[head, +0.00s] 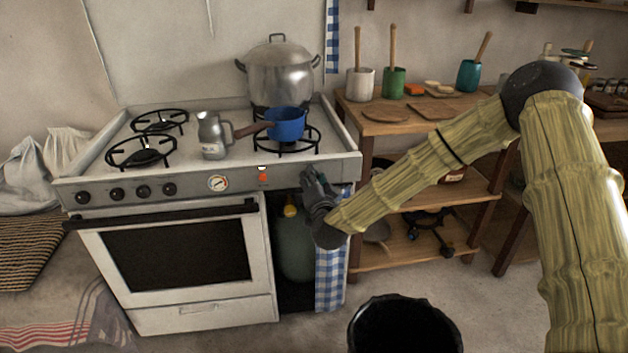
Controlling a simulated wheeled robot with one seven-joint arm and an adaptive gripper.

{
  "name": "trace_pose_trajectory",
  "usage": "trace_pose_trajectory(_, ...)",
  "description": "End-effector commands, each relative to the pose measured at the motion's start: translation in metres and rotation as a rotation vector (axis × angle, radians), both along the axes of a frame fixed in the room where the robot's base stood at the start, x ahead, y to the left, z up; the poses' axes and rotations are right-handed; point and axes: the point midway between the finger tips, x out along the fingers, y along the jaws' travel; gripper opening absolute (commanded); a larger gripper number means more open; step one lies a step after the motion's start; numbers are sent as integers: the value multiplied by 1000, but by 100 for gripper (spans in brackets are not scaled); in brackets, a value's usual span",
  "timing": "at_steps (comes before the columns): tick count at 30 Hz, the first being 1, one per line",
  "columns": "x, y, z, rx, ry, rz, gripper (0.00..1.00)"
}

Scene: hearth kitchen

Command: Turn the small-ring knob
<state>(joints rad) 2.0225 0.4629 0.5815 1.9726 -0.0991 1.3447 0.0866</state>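The white stove (110,180) has several black knobs along the left of its grey front panel. They are a far-left knob (82,197), a second (116,193), a third (143,191) and a right-hand one (169,188). Any markings are too small to read, so I cannot tell which is the small-ring knob. My gripper (312,177) is at the right end of the stove front, pointing towards the stove, well right of the knobs. It is dark and small here; I cannot tell whether its fingers are open. I see nothing held in it.
A grey jug (212,137), a blue saucepan (287,124) and a large lidded pot (279,75) stand on the stove top. Below are a dial (217,183), an orange switch (263,177) and the oven handle (165,214). A wooden shelf table (372,124) stands right.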

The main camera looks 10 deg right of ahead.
Motion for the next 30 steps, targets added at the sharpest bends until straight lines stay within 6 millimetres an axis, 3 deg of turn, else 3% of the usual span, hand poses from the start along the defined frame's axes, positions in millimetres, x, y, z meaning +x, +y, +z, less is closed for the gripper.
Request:
trace_pose_trajectory(14,0,0,2,-108,0,0,10)
trace_pose_trajectory(30,0,0,2,-588,-2,0,10)
